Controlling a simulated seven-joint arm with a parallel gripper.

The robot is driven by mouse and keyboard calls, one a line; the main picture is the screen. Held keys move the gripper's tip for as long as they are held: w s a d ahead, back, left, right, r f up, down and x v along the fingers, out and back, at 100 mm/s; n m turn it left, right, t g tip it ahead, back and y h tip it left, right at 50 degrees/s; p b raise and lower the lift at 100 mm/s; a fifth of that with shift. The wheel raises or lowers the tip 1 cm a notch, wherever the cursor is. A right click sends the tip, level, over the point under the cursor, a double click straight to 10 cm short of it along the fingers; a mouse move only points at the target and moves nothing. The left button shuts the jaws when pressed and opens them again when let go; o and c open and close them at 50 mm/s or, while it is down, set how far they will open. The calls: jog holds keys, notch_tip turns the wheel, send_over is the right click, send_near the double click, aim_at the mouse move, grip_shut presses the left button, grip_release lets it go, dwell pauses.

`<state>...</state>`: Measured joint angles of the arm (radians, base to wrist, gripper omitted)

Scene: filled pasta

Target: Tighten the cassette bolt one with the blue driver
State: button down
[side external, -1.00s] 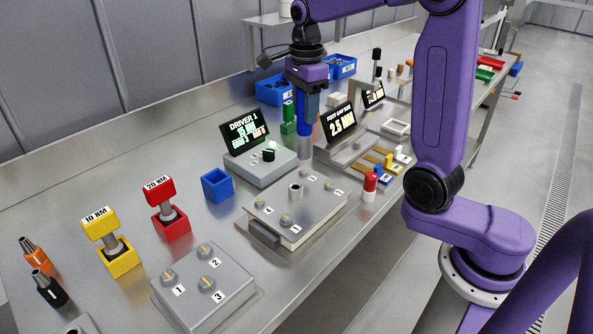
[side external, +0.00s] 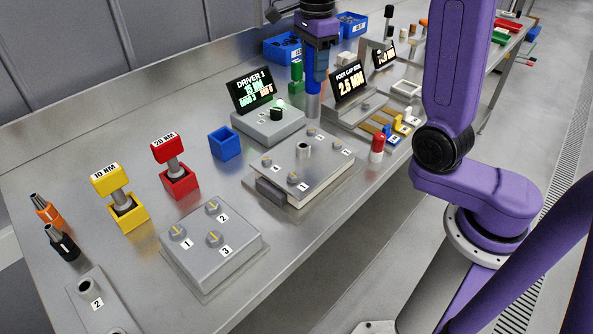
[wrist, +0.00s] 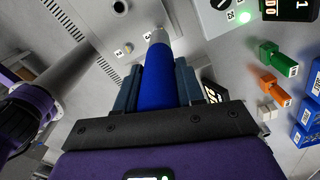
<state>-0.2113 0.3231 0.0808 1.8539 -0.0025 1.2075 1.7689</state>
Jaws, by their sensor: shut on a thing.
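My gripper (side external: 318,62) is shut on the blue driver (wrist: 157,82), which points down with a grey tip. In the side view the blue driver (side external: 313,82) hangs beyond the numbered plate, between the DRIVER 1 display and the foot gap display. The plate (side external: 318,174), which I take for the cassette, has bolts at its corners labelled 1 to 4 and a round post in the middle. Bolt one (side external: 292,177) is at its near corner. The driver is apart from that bolt. In the wrist view the driver partly covers the plate (wrist: 95,20).
The DRIVER 1 display (side external: 254,92) has a box with a lit green lamp. A blue open holder (side external: 225,144), a red 20 NM holder (side external: 179,185) and a yellow 10 NM holder (side external: 128,216) stand left. Nearer is another bolt block (side external: 205,262). A red-capped cylinder (side external: 377,145) stands right.

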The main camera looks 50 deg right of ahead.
dwell(0.4)
jog(key=s+a+r+n, duration=0.1)
jog(key=s+a+n, duration=0.2)
jog(key=a, duration=0.4)
jog(key=s+a+r+n, duration=0.1)
jog(key=s+a+n, duration=0.2)
jog(key=s+a, duration=0.2)
jog(key=a, duration=0.3)
jog(key=shift+r, duration=0.2)
jog(key=shift+f, duration=3.75)
